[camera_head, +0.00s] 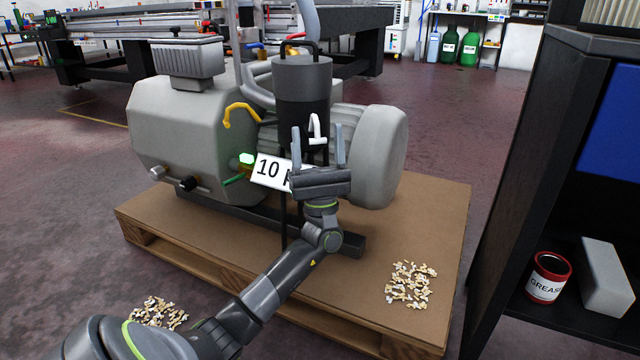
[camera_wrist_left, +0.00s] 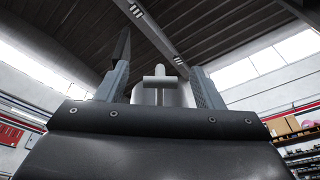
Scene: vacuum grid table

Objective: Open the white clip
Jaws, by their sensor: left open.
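The white clip (camera_head: 316,129) is a small white hook-shaped piece on the side of the dark cylindrical canister (camera_head: 303,88) of the pump. My left gripper (camera_head: 319,146) is open, its two fingers pointing up, and in the head view the clip shows between them. In the left wrist view a pale T-shaped piece (camera_wrist_left: 160,82), which looks like the clip, shows between the open fingers (camera_wrist_left: 158,80). I cannot tell whether the fingers touch it. My right gripper is not in view.
The grey pump (camera_head: 170,120) stands on a wooden pallet (camera_head: 420,250). A yellow handle (camera_head: 240,112) and a "10 µ" sign (camera_head: 268,170) are left of my gripper. Pale chips (camera_head: 411,284) lie on the pallet. A dark shelf with a grease can (camera_head: 548,278) stands at the right.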

